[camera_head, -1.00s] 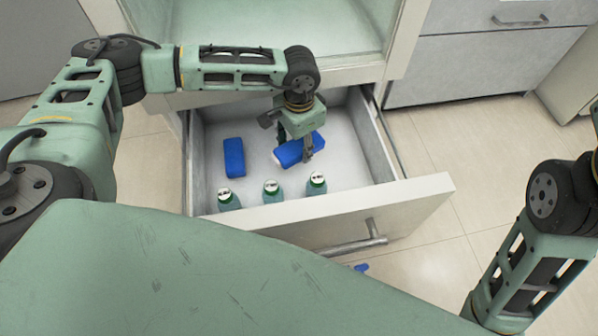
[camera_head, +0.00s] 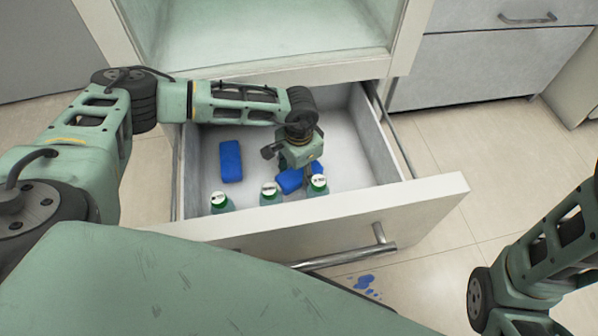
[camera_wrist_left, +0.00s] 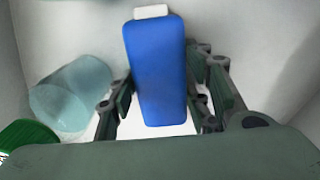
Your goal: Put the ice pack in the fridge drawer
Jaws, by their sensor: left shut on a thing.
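A blue ice pack (camera_head: 289,181) with a white cap is between the fingers of my left gripper (camera_head: 304,176), which is shut on it. They are inside the open fridge drawer (camera_head: 345,150), just behind the middle and right bottles. The left wrist view shows the ice pack (camera_wrist_left: 157,70) between both fingers (camera_wrist_left: 158,105). Whether it touches the drawer floor I cannot tell. A second blue pack (camera_head: 231,161) lies flat at the drawer's left side. My right gripper is out of view; only part of that arm shows.
Three green-capped bottles (camera_head: 221,203), (camera_head: 270,194), (camera_head: 318,186) stand along the drawer's front wall. One bottle (camera_wrist_left: 70,92) shows close beside the left gripper in the wrist view. Blue spots (camera_head: 366,284) mark the floor below the handle (camera_head: 345,254). The drawer's right side is clear.

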